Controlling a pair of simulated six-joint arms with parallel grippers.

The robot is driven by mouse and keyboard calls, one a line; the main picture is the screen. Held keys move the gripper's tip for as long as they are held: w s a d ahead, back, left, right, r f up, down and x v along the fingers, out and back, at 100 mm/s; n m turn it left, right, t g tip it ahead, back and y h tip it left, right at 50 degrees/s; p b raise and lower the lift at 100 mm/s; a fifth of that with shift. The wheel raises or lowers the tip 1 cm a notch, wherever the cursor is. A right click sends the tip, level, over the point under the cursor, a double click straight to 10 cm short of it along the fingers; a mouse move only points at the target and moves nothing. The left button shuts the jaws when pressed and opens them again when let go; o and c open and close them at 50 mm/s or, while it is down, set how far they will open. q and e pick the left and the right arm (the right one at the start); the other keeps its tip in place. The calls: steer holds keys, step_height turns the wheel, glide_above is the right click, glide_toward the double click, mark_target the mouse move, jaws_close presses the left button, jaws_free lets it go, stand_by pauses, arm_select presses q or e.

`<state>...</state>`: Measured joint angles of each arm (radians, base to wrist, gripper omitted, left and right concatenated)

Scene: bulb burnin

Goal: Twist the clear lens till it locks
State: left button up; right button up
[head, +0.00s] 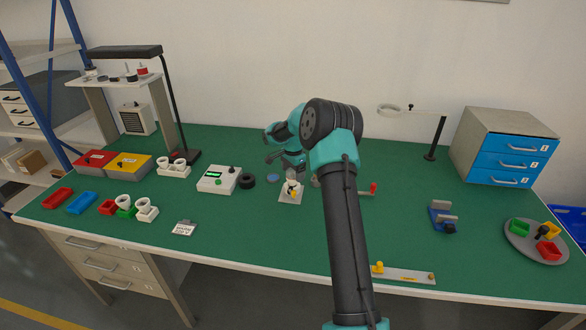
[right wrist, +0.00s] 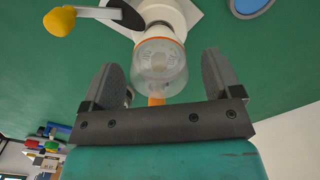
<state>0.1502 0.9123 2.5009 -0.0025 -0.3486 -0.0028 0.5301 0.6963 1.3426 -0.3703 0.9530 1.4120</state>
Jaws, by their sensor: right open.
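The clear lens (right wrist: 160,65) is a transparent cup with an orange ring at its upper edge, on a white holder (right wrist: 172,16) in the right wrist view. My right gripper (right wrist: 163,70) is open. Its two dark fingers stand on either side of the lens, with a visible gap on each side. In the head view the right gripper (head: 283,163) is over the white base plate (head: 289,197) of the holder, and the lens cannot be made out there. A yellow-knobbed lever (right wrist: 60,21) extends beside the holder. My left gripper is not in view.
A blue disc (head: 273,178) lies just left of the holder. A black ring (head: 247,181) and a white box with a green display (head: 218,179) stand further left. A red-handled part (head: 373,188) is to the right. The green table front is mostly clear.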

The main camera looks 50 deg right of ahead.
steer(key=c, duration=1)
steer(key=shift+m, duration=1.5)
steer(key=shift+s+a+m, duration=0.1)
steer(key=shift+m, duration=0.8)
steer(key=o, duration=1)
